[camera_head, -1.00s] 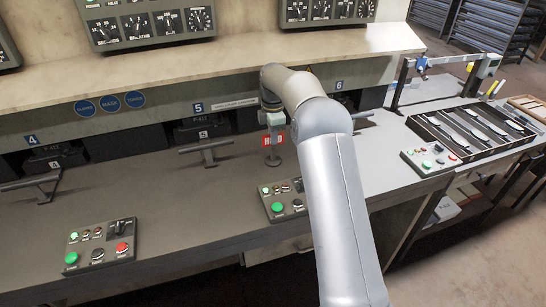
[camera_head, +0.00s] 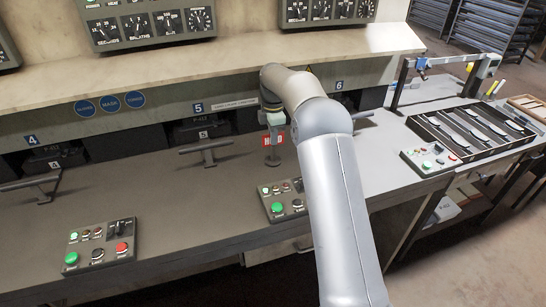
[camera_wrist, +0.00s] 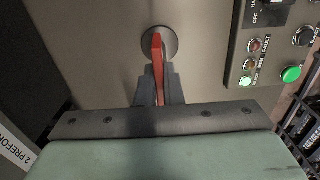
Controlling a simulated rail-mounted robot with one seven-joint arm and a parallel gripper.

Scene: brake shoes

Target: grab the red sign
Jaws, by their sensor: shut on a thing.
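The red sign (camera_head: 273,141) with white lettering stands upright on the bench, on a round grey base (camera_head: 272,160). In the wrist view the sign (camera_wrist: 157,66) shows edge-on as a narrow red strip, with its round base (camera_wrist: 159,43) beyond it. My gripper (camera_wrist: 159,88) has a dark finger on each side of the sign and is shut on it. In the head view my gripper (camera_head: 273,121) is above and at the top of the sign, partly hidden by my arm. The sign's base appears to rest on the bench.
A control panel with a green button (camera_head: 278,207) sits just in front of the sign. A T-shaped handle (camera_head: 206,147) is to the left. A tray of curved parts (camera_head: 470,130) is at the right. A shelf ledge (camera_head: 180,70) overhangs behind.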

